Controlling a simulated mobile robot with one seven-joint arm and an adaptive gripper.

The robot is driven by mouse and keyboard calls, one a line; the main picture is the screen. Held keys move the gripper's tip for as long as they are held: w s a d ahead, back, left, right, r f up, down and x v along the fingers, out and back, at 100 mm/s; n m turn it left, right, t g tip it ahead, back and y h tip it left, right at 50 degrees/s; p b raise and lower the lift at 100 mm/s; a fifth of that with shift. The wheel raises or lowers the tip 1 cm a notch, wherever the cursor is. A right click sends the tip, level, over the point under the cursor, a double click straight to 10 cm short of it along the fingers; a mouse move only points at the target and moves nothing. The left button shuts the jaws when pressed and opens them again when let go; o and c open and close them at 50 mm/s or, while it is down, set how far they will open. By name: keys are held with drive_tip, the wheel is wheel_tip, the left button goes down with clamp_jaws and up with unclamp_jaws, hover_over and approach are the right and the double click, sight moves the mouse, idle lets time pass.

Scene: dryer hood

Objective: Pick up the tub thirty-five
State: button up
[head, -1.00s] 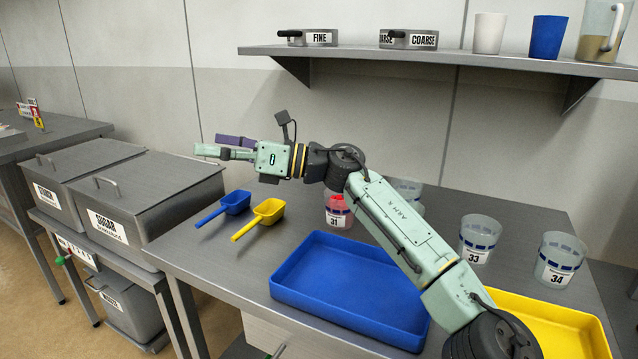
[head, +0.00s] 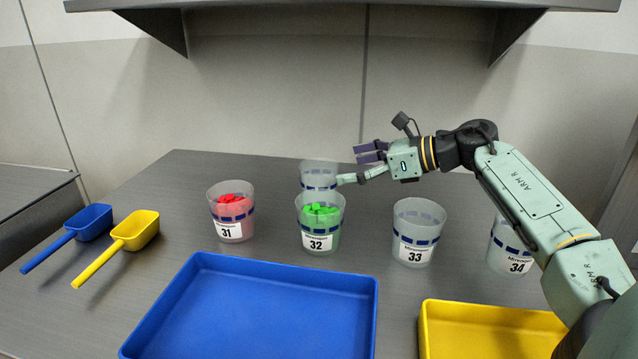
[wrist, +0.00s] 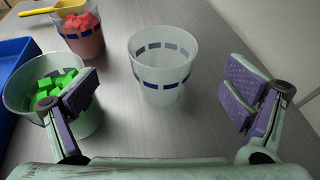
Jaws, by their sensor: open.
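A clear, empty tub (head: 318,174) stands at the back of the table behind tub 32 (head: 320,222). No number shows on it, so I cannot read whether it is tub thirty-five. In the wrist view the empty tub (wrist: 160,72) stands upright ahead of my gripper, between the lines of the two fingers. My gripper (head: 358,166) is open and empty, to the right of this tub in the head view, with its fingers pointing left. In the wrist view the left finger pad overlaps tub 32 (wrist: 82,118), which holds green pieces.
Tub 31 (head: 231,211) holds red pieces. Empty tubs 33 (head: 416,232) and 34 (head: 507,246) stand to the right. A blue tray (head: 250,310) and a yellow tray (head: 490,330) lie in front. Two scoops lie at left; a shelf (head: 340,4) hangs above.

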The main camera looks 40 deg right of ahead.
sight(331, 168)
drive_tip(key=p+x, duration=0.2)
drive_tip(key=x, duration=0.6)
drive_tip(key=shift+d, duration=0.1)
drive_tip(key=c, duration=1.3)
drive_tip(key=shift+r, duration=0.1)
wheel_tip(331, 168, up, 18)
drive_tip(key=b, duration=0.1)
